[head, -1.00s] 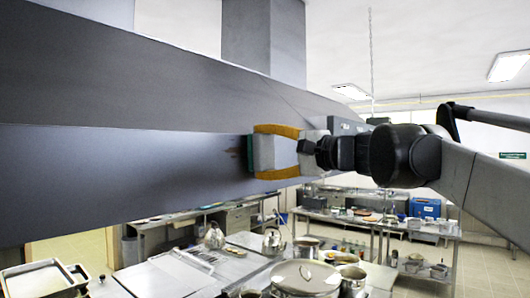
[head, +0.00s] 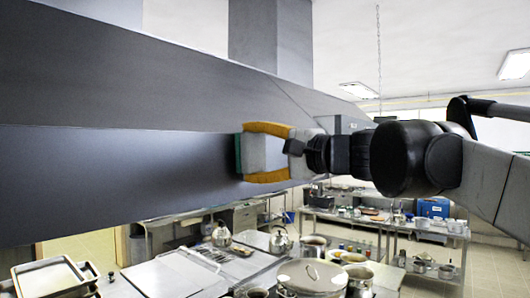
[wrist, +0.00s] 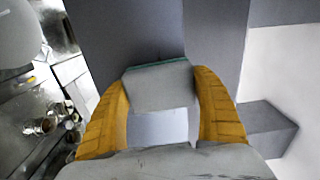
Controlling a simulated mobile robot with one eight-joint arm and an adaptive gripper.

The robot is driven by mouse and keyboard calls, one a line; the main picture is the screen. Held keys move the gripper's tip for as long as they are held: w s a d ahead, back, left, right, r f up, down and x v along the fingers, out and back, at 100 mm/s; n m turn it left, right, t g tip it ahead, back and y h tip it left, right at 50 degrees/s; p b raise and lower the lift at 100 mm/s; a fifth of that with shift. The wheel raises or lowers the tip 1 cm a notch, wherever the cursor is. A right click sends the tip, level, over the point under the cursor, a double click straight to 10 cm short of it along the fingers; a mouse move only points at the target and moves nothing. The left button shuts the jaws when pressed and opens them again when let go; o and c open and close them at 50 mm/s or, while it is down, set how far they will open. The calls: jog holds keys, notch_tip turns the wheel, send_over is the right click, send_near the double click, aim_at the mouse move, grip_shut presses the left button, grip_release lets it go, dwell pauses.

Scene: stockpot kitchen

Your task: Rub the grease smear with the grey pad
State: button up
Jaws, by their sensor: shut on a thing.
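My gripper (head: 252,152) has yellow-orange fingers shut on the grey pad (head: 263,154), a block with a green face. In the head view the green face is turned left, toward the flat front of the grey hood (head: 120,170), and appears to lie against it. In the wrist view the pad (wrist: 160,92) sits between both fingers (wrist: 160,85), its green edge at the hood surface. No grease smear shows in either view now; the patch where it showed earlier is behind the pad, so I cannot tell its state.
A grey duct (head: 270,40) rises above the hood. A work table with a blue box (head: 432,207) stands behind.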

aim_at(227, 152)
jog(key=shift+s+a+r+p, duration=0.1)
jog(key=shift+s+a+p, duration=0.1)
jog(key=shift+s+a, duration=0.7)
jog(key=shift+s+a+p, duration=0.15)
jog(key=shift+s+a, duration=0.45)
jog(key=shift+s, duration=0.45)
jog(key=shift+w, duration=0.1)
jog(key=shift+w+d+p, duration=0.35)
jog(key=shift+w+d, duration=0.75)
jog(key=shift+w, duration=0.35)
jog(key=shift+w+d+p, duration=0.3)
jog(key=shift+w+d, duration=0.85)
jog(key=shift+w, duration=0.25)
jog(key=shift+w+d+p, duration=0.35)
jog(key=shift+w+d, duration=0.75)
jog(key=shift+w, duration=0.35)
jog(key=shift+d, duration=0.1)
jog(key=shift+s+d, duration=0.35)
jog(key=shift+d, duration=0.15)
jog(key=shift+v, duration=2.25)
jog(key=shift+s, duration=0.1)
